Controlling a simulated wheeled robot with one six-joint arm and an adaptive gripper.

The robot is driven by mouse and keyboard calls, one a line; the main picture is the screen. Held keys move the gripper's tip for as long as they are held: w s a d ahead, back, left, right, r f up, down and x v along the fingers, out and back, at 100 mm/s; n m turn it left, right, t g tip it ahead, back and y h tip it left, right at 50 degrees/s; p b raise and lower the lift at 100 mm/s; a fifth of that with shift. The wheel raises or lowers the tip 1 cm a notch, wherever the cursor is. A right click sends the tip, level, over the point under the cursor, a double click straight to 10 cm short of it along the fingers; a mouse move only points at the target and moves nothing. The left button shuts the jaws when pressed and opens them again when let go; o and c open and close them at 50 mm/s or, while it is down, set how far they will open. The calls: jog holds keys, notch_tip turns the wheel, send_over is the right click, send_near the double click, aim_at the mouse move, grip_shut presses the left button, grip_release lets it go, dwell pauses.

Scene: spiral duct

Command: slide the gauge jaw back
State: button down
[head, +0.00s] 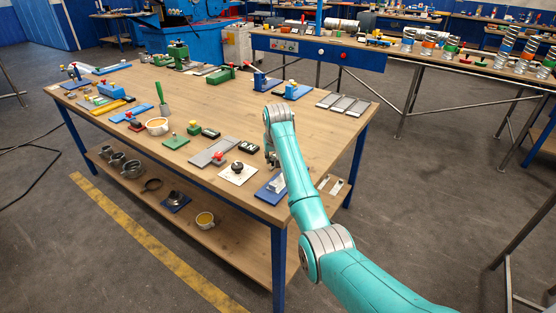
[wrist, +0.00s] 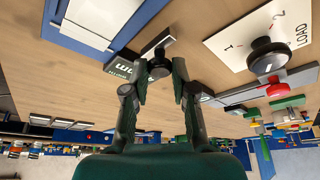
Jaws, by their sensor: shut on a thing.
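My gripper (wrist: 160,70) is closed on a small dark rounded piece, which looks like the knob of the gauge jaw (wrist: 158,69). A dark bar with a pale edge (wrist: 156,46) lies just beyond the fingertips. A dark display block with "mm" lettering (wrist: 120,70) is partly hidden behind the fingers; it also shows in the head view (head: 248,146). In the head view my gripper (head: 271,160) is low over the table's near right part, beside the blue plate (head: 266,192). The jaw itself is too small to make out there.
A white LOAD plate (head: 233,179) with a black knob (head: 237,167) and a grey plate with a red handle (head: 216,156) stand left of my gripper. Grey slotted plates (head: 343,103) lie farther back. The wooden table (head: 225,115) is clear behind the display.

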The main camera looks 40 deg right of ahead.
aim_at(275, 177)
jog(key=shift+w, duration=0.15)
jog(key=c, duration=0.9)
grip_release()
jog(key=shift+w+a, duration=0.1)
jog(key=shift+c, duration=0.2)
jog(key=v, duration=1.2)
